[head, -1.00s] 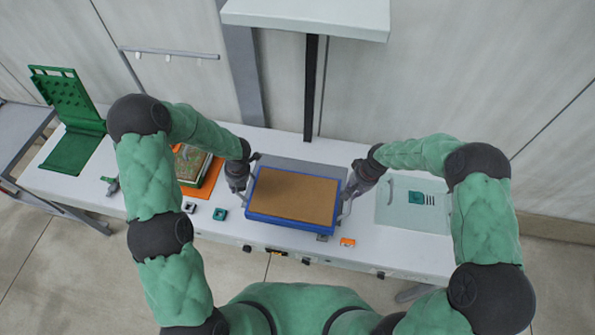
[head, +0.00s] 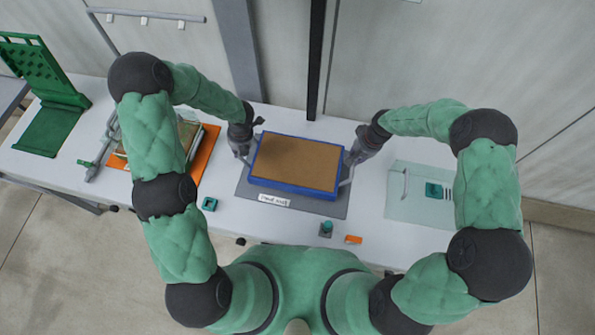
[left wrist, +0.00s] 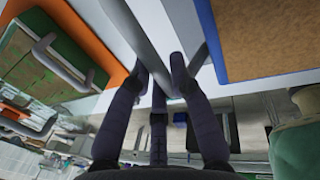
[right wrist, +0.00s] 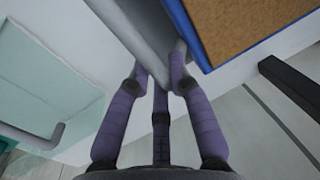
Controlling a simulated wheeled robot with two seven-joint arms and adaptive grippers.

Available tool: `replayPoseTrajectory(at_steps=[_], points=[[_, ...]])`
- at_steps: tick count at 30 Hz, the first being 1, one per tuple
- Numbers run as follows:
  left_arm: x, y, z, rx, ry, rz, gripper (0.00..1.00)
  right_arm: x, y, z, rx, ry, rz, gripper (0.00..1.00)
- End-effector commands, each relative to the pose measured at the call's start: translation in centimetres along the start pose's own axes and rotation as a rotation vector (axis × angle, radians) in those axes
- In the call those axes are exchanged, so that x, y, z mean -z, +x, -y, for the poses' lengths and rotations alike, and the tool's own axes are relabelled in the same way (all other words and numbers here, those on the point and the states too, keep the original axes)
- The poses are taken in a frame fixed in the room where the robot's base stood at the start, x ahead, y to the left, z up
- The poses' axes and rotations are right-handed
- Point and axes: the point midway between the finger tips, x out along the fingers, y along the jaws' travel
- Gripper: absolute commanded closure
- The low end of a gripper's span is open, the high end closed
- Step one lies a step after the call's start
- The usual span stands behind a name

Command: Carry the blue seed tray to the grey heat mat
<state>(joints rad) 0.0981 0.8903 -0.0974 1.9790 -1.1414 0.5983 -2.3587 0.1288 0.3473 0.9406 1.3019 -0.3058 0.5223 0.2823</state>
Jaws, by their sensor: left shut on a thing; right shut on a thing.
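The blue seed tray (head: 296,187), filled with a flat brown surface, is over the grey heat mat (head: 247,190). A strip of the mat with a white label shows in front of the tray; whether the tray touches the mat is unclear. My left gripper (head: 243,155) is shut on the grey handle at the tray's left side. My right gripper (head: 348,167) is shut on the handle at its right side. The wrist views show the fingers closed around grey bars beside the tray, whose blue rim (right wrist: 190,35) shows in the right wrist view.
An orange mat (head: 206,150) with a green-edged item lies left of the tray, partly behind my left arm. A green stand (head: 45,125) is at far left. A pale translucent panel (head: 410,205) lies at right. A teal block (head: 209,203) and orange block (head: 353,239) sit near the front edge.

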Motion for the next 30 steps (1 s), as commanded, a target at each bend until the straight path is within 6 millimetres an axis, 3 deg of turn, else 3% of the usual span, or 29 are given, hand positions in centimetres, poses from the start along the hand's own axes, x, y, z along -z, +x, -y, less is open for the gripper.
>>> replayPoseTrajectory(at_steps=[17, 30], points=[[-0.1, 0.2, 0.1, 0.000, 0.000, 0.003, 1.00, 0.1, 0.2, 0.0, 0.001, 0.000, -0.002, 1.00], [-0.1, 1.6, 0.3, 0.000, 0.000, 0.002, 1.00, 0.1, 1.6, -0.3, 0.001, 0.000, -0.002, 1.00]])
